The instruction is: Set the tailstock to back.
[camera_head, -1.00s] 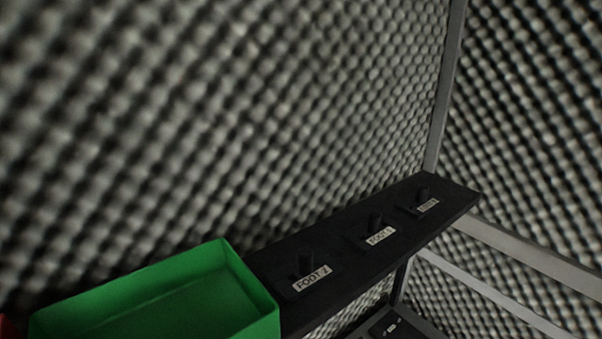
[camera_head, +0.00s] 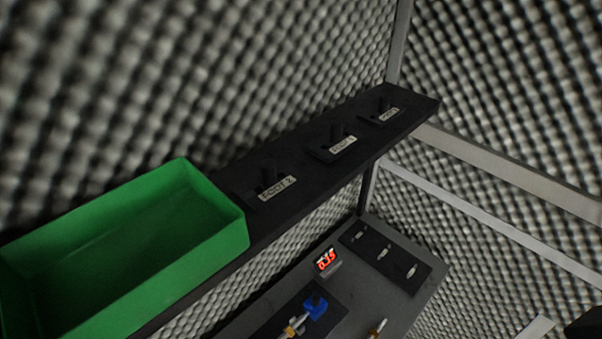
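No part is clearly labelled as the tailstock. On the grey bench (camera_head: 395,300) below the shelf, a small blue block (camera_head: 315,305) sits on a black plate at the bottom of the view, with a yellow and whitish part (camera_head: 293,326) beside it, partly cut off by the lower edge. It may belong to the tailstock, but I cannot tell. Neither gripper can be made out in the head view.
A black shelf (camera_head: 225,177) carries several knobs with labels, two reading like FOOT 2 (camera_head: 277,188) and FOOT 1 (camera_head: 344,145). A green open bin (camera_head: 215,245) stands at left. A red-digit display (camera_head: 326,260) and a black switch panel (camera_head: 388,258) are on the bench.

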